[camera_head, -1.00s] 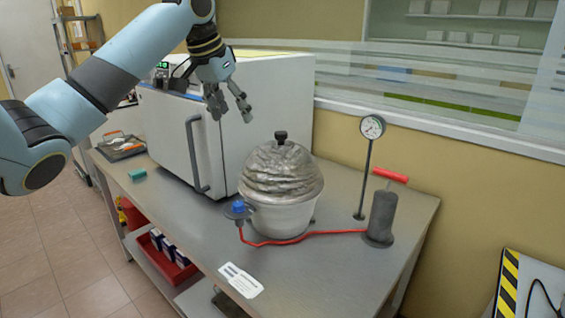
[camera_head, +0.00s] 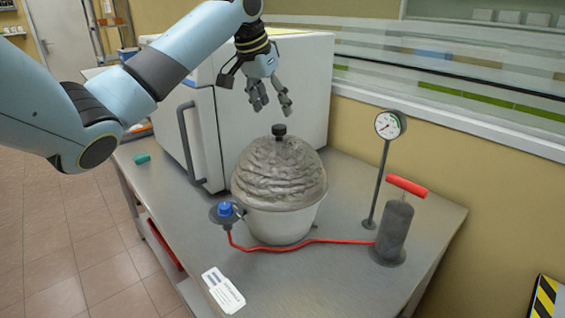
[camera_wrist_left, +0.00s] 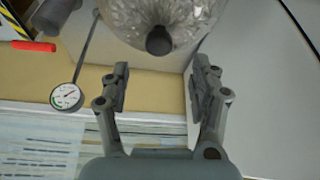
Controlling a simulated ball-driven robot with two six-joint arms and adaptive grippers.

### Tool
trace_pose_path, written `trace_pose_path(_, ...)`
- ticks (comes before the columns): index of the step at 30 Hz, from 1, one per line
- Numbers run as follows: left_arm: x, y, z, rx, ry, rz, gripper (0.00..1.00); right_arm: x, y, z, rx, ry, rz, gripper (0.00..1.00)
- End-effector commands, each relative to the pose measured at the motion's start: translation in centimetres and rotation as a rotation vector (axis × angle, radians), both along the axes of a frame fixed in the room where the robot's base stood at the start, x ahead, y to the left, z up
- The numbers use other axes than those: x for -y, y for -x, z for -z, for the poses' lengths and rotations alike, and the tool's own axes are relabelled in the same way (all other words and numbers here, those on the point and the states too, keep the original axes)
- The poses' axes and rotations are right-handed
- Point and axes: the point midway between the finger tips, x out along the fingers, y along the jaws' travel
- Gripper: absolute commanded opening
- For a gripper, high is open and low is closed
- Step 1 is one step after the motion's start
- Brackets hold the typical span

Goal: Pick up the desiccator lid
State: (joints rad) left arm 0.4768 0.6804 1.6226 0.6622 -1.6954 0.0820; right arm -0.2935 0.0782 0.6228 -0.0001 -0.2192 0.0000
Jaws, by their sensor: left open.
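The desiccator lid (camera_head: 280,172) is a crinkled, silvery dome with a black knob (camera_head: 279,130) on top. It sits on the pale desiccator bowl (camera_head: 281,222) on the bench. My left gripper (camera_head: 272,110) is open and empty, a little above the knob and slightly to its left in the head view. In the left wrist view, my open fingers (camera_wrist_left: 160,88) point toward the lid (camera_wrist_left: 165,12). The knob (camera_wrist_left: 159,41) shows there just beyond the fingertips, roughly centred between them and not touched. My right gripper is not in view.
A white oven (camera_head: 235,120) stands behind the desiccator. A blue-capped valve (camera_head: 225,211) joins a red hose (camera_head: 300,243) to a red-handled pump (camera_head: 396,228). A gauge (camera_head: 389,124) on a post stands at the right. A label card (camera_head: 223,290) lies at the bench front.

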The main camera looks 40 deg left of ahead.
Motion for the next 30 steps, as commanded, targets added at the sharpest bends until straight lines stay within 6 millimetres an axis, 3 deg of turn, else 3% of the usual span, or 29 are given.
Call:
trace_pose_path(3,0.0,-0.5,1.3,-0.001,0.001,-0.001,0.62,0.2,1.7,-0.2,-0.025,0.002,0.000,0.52)
trace_pose_path(6,0.0,-0.7,2.0,-0.001,0.001,0.000,0.62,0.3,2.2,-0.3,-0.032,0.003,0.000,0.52)
trace_pose_path(15,0.1,-1.7,6.1,-0.001,0.002,0.000,0.62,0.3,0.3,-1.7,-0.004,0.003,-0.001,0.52)
trace_pose_path(24,0.0,-2.0,6.8,0.001,-0.001,0.000,0.62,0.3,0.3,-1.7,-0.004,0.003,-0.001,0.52)
trace_pose_path(30,0.0,-2.0,6.8,0.000,0.000,0.000,0.38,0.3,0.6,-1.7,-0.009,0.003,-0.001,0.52)
